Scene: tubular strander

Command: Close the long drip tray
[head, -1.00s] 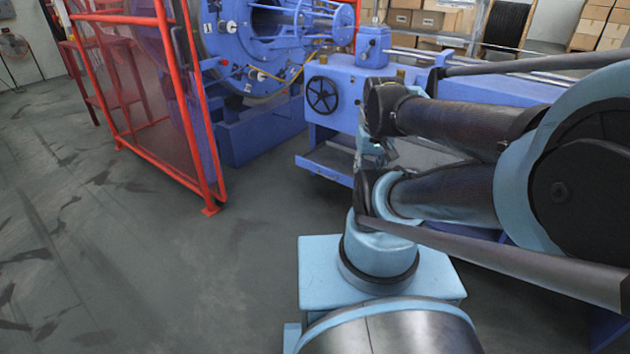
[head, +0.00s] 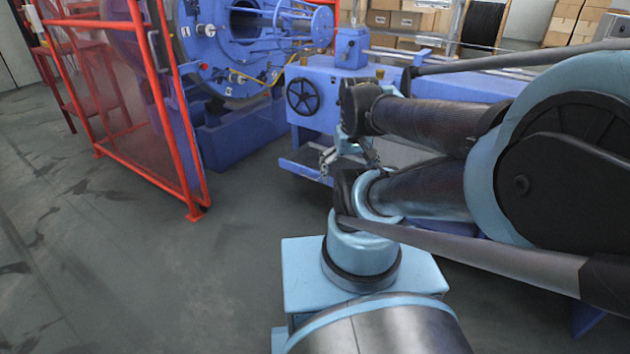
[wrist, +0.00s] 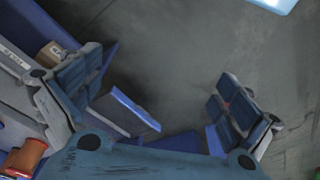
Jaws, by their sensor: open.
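The long drip tray (head: 300,166) is a shallow tray with a blue front lip, sticking out low from the blue machine in the head view. My arm hides its right part. In the wrist view, what looks like its blue lip and grey inside (wrist: 130,109) shows between the fingers, nearer the left one. My gripper (head: 350,161) is open and empty in front of the tray, its fingers spread. In the wrist view my gripper (wrist: 158,105) has a wide gap over tray and floor. I cannot tell whether a finger touches the tray.
The blue machine body (head: 318,110) carries a black handwheel (head: 303,96) above the tray. A red guard frame (head: 180,120) stands to the left. Grey floor (head: 230,220) is clear between the guard and my base. Cardboard boxes (head: 400,20) sit at the back.

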